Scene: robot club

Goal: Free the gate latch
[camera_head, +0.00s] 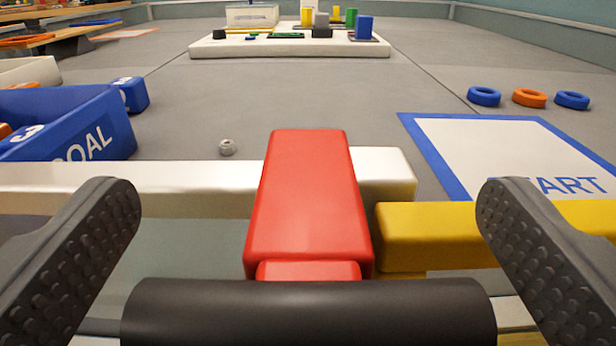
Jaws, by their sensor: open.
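A red block-shaped latch (308,200) lies across the white gate bar (140,188), pointing away from me. A yellow bar (425,235) runs to the right from beside the latch. My gripper (308,225) is open, with one dark ribbed finger to the left of the latch and the other to the right. Neither finger touches the latch in this view. The latch's near end meets a black cylinder (308,312) at the bottom, which hides what lies below it.
A blue GOAL bin (85,115) stands at the left, with a blue block (131,93) beside it. A small grey nut (227,147) lies beyond the bar. A START mat (470,135) and several rings (529,98) are at the right. A white platform (230,48) with blocks stands far back.

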